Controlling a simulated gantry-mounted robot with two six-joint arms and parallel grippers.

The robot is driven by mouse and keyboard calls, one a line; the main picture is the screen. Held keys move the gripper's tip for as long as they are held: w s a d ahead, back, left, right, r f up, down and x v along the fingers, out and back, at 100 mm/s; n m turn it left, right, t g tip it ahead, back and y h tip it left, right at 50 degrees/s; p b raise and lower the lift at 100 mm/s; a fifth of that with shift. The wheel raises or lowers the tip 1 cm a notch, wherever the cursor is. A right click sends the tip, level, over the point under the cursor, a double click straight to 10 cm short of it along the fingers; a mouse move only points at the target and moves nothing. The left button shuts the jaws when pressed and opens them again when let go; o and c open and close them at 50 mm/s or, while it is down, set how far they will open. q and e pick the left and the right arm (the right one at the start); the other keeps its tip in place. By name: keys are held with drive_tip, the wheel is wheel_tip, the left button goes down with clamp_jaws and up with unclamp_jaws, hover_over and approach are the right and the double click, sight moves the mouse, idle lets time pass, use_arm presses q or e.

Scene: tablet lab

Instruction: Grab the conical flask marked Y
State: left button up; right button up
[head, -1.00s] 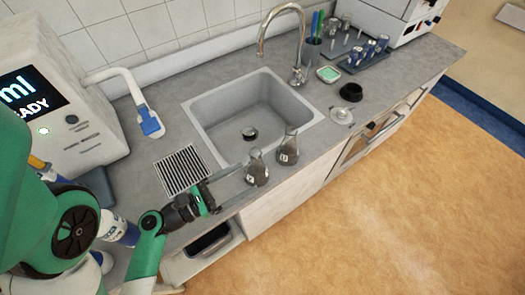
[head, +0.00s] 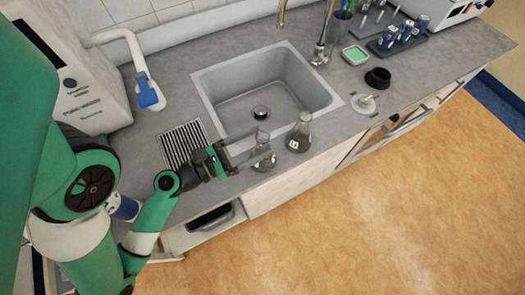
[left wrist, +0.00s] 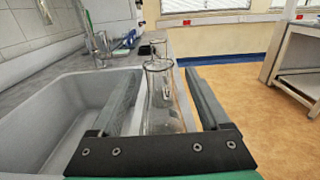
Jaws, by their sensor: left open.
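The left flask (head: 263,163) is between the fingers of my left gripper (head: 265,141), which is open, with one finger on each side. The left wrist view shows this flask (left wrist: 162,108) upright between the spread fingers (left wrist: 159,76); I cannot tell whether either finger touches it. The other flask (head: 299,138) stands just beyond to the right and partly shows behind the first in the wrist view (left wrist: 158,46). Small labels show, but I cannot read the letters. My right gripper is not in view.
The sink (head: 212,101) with its tap (head: 321,50) lies behind the flasks. A drain grate (head: 178,143) is to the left. A black round holder (head: 378,77), a green-topped dish (head: 355,54) and a tube rack (head: 402,42) stand to the right. The counter drops off in front.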

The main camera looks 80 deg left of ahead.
sight(268, 138)
use_arm(q)
drive_tip(key=p+x, duration=0.2)
drive_tip(key=x, duration=0.2)
drive_tip(key=shift+w+a+r, duration=0.1)
drive_tip(key=shift+w+r, duration=0.05)
drive_tip(key=shift+w, duration=0.4)
drive_tip(key=shift+c, duration=0.2)
clamp_jaws()
